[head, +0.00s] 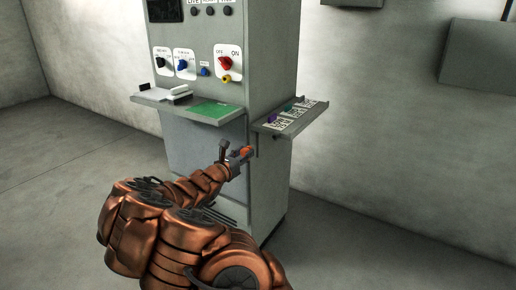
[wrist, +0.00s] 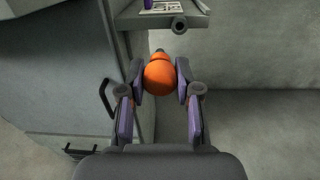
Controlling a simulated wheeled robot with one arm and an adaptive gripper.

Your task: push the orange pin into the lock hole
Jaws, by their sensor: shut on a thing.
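The orange pin (wrist: 160,77) is between the two fingers of my gripper (wrist: 160,85) in the wrist view, its round orange head facing the camera and a dark tip beyond it. My gripper is shut on it. In the head view, my gripper (head: 239,160) holds the pin (head: 246,150) beside the cabinet, just below the right side shelf. A yellow lock hole part (head: 226,79) sits below the red OFF/ON switch (head: 226,63) on the cabinet front; I cannot tell whether it is the lock hole. A round grey tube end (wrist: 180,24) shows under the shelf edge in the wrist view, apart from the pin.
The grey cabinet (head: 272,60) has a front shelf (head: 146,96) with a green sheet (head: 211,111) and a side shelf (head: 316,107) with labelled cards and small coloured items. A dark handle (wrist: 106,98) stands left of my fingers. Floor at right is clear.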

